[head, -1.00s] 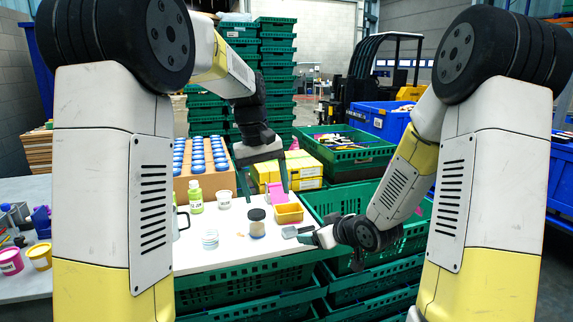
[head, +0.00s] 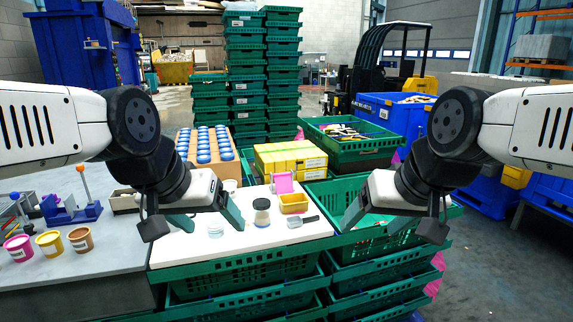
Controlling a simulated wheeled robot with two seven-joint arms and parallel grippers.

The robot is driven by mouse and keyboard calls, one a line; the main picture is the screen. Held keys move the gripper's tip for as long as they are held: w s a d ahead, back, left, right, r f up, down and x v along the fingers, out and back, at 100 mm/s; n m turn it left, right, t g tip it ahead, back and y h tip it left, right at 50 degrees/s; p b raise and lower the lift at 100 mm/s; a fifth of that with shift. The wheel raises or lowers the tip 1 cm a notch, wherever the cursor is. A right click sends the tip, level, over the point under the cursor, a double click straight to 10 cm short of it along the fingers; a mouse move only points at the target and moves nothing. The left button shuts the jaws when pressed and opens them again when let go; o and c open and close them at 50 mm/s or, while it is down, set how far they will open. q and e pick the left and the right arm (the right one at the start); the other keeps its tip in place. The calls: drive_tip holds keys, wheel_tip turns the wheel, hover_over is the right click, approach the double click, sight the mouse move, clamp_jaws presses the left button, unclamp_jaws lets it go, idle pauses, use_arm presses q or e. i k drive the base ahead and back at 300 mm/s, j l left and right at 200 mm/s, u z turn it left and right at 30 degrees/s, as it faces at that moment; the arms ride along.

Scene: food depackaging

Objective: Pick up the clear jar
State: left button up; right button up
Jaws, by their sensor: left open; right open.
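A clear jar (head: 261,219) with a dark lid and pale contents stands upright on the white tabletop (head: 265,243), near the middle of the head view. My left gripper (head: 207,216) hangs to the left of the jar with its green fingers spread. It is empty and apart from the jar. My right gripper (head: 377,219) is open and empty, right of the white table and over the green crate (head: 353,250).
A yellow tray (head: 293,206), a pink holder (head: 283,184) and a grey-headed tool (head: 302,221) lie right of the jar. A low clear round item (head: 215,231) is left of it. Yellow boxes (head: 290,160) and blue-lidded jars (head: 210,145) stand behind.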

sight(263, 220)
drive_tip(key=i+l+u, duration=0.15)
drive_tip(key=u, duration=0.25)
drive_tip(key=i+l+u, duration=0.15)
drive_tip(key=u, duration=0.2)
drive_tip(key=i+l+u, duration=0.1)
drive_tip(key=l+u, duration=0.3)
drive_tip(key=j, duration=0.15)
